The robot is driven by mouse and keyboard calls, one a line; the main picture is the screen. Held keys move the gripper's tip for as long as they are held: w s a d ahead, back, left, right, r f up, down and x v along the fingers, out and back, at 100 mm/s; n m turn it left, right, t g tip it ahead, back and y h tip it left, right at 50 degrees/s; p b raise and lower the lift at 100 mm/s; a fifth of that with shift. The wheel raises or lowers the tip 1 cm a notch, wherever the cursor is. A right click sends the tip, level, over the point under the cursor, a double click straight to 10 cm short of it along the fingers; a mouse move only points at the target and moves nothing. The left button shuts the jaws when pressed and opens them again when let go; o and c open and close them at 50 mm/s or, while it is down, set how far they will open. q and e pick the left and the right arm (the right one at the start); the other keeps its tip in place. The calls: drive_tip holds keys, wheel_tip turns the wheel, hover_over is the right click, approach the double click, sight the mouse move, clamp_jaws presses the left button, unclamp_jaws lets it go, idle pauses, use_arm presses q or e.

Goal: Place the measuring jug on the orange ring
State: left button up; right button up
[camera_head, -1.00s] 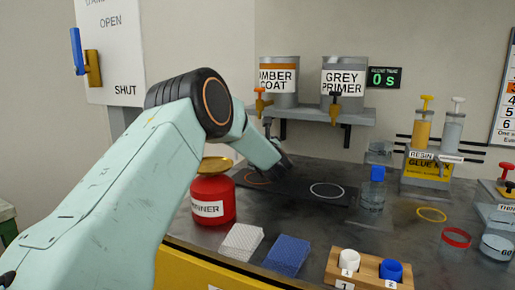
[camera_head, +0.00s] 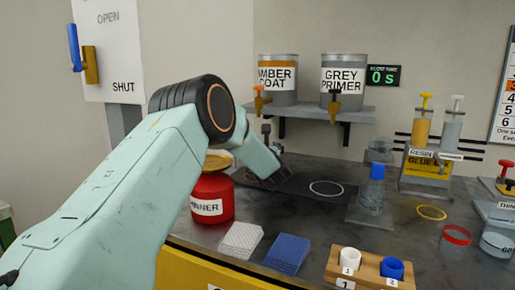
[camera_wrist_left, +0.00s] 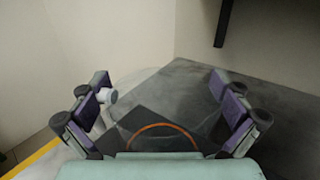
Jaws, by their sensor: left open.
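My left gripper (camera_head: 268,178) is over the left part of the dark mat, largely hidden by its own wrist in the head view. In the left wrist view its fingers (camera_wrist_left: 165,112) are wide apart. My right gripper is not in view.
A white ring (camera_head: 326,188) lies to the right on the mat. A red thinner can (camera_head: 212,198) stands close to my left forearm. A clear blue-capped bottle (camera_head: 372,190) stands farther right. The shelf (camera_head: 330,113) with two paint tanks overhangs behind.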

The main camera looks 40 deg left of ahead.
use_arm(q)
drive_tip(key=shift+s+d+f, duration=0.1)
drive_tip(key=shift+s+d, duration=0.1)
drive_tip(key=shift+d, duration=0.05)
drive_tip(key=p+v, duration=0.2)
drive_tip(key=v, duration=0.9)
drive_tip(key=shift+s, duration=0.1)
drive_tip(key=shift+d, duration=0.1)
